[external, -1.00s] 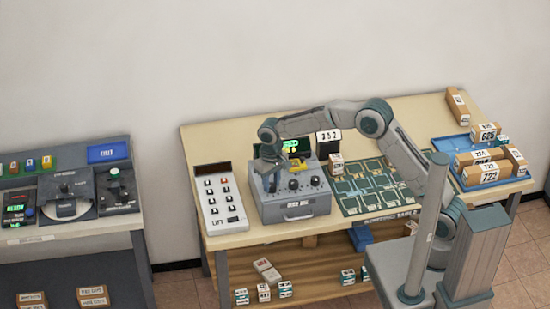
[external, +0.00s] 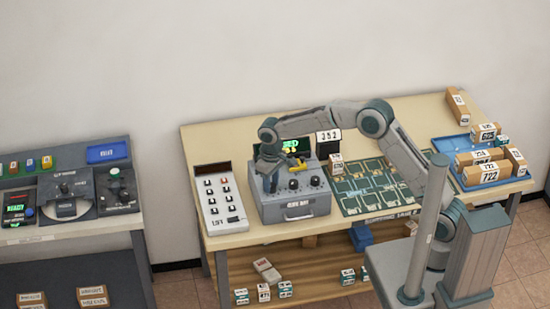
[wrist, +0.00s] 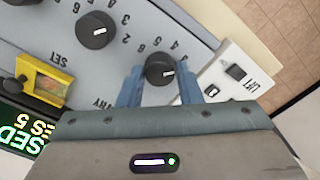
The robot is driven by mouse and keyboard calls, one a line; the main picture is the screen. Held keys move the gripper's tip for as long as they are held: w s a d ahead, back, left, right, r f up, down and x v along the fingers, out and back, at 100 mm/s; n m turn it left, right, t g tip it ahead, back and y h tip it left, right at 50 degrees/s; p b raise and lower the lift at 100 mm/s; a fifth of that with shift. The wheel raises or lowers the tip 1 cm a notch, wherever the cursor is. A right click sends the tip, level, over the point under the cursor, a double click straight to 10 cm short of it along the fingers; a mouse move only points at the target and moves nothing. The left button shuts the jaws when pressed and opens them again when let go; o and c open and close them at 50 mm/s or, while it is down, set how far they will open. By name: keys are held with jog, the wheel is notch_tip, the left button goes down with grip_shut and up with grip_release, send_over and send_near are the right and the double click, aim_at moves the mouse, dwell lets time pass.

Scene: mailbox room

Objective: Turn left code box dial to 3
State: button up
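The grey code box (external: 298,208) stands on the table with a row of dark dials on its top. The left dial (wrist: 160,70) sits between the two blue fingers of my gripper (wrist: 161,88) in the wrist view. A narrow gap shows beside the dial, so the fingers look open around it. The dial's white mark points right in the wrist view; some digits around it are hidden or too blurred to read. The middle dial (wrist: 96,30) is clear of the fingers. In the external view my gripper (external: 270,184) is over the box's left side and hides the left dial.
A yellow part (wrist: 45,82) and a lit green display (wrist: 22,128) are at the back of the box. A white button panel (external: 220,198) stands close on the left. A green sorting board (external: 375,188) lies to the right, with a blue parcel tray (external: 452,146) beyond.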

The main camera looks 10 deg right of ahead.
jog(key=shift+o, duration=1.4)
notch_tip(320, 180, up, 14)
jog(key=b, duration=0.1)
jog(key=shift+f, duration=0.1)
